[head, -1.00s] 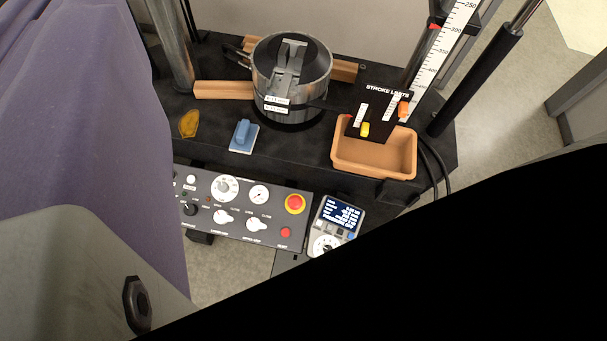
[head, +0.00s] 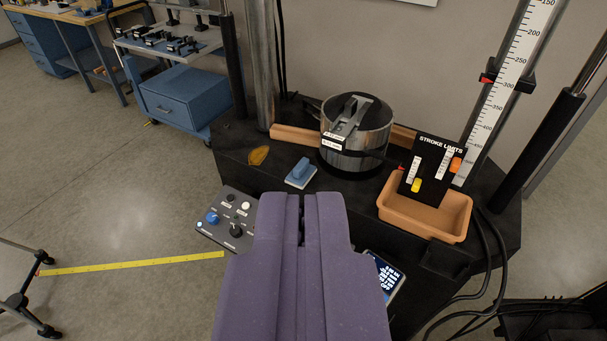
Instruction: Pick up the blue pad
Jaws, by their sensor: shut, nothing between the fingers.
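The blue pad (head: 299,170) sits on a small white base on the black platform of the machine, left of centre on its near part. My gripper (head: 302,201) shows as two purple fingers rising from the bottom of the picture. They are shut together with nothing between them. The fingertips appear just below the blue pad in the picture, apart from it.
A steel pot-like cylinder (head: 352,158) with wooden blocks stands behind the pad. A yellow-brown leaf-shaped piece (head: 259,156) lies left. A tan tray (head: 428,220) and a black stroke-limits plate (head: 431,160) are right. My gripper partly covers the control panel (head: 215,222).

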